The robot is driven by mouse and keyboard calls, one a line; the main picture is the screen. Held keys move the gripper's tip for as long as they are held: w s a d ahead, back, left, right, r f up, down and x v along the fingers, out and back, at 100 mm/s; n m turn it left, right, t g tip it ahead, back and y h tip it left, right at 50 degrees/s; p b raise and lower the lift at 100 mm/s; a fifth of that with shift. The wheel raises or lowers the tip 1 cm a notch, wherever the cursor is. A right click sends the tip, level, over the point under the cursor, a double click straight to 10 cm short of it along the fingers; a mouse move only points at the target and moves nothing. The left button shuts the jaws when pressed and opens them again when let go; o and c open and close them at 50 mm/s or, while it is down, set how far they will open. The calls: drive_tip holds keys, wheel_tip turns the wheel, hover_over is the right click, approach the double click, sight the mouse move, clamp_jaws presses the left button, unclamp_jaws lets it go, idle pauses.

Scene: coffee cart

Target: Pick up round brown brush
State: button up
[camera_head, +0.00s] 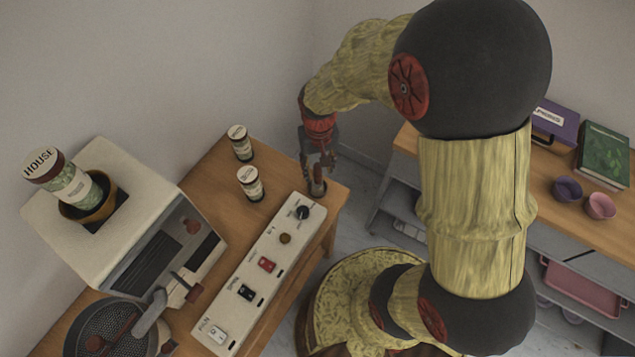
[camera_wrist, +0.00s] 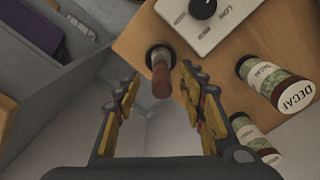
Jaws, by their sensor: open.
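The round brown brush (camera_wrist: 161,78) stands upright near the table's corner, with a brown handle above a dark round base. In the head view the brush (camera_head: 317,188) is small and partly hidden by my gripper (camera_head: 318,168). My gripper is open and points down over it. In the wrist view the handle lies between the two fingers of my gripper (camera_wrist: 160,84), with gaps on both sides. Whether the fingertips reach down to handle height is hard to tell.
A white control panel (camera_head: 228,297) with a knob and switches lies close to the brush. Two labelled jars (camera_head: 241,143) (camera_head: 251,184) stand on the wooden table (camera_head: 206,171). A white machine (camera_head: 70,228) holds a jar marked HOUSE (camera_head: 76,188). Bowls (camera_head: 600,206) sit on a shelf at right.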

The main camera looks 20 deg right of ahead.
sight(318, 179)
wheel_tip(318, 179, down, 4)
drive_tip(key=shift+a+b, duration=0.1)
drive_tip(key=shift+b, duration=0.65)
drive_tip(key=shift+r, duration=0.1)
drive_tip(key=shift+c, duration=1.4)
drive_tip(key=c, duration=0.7)
clamp_jaws()
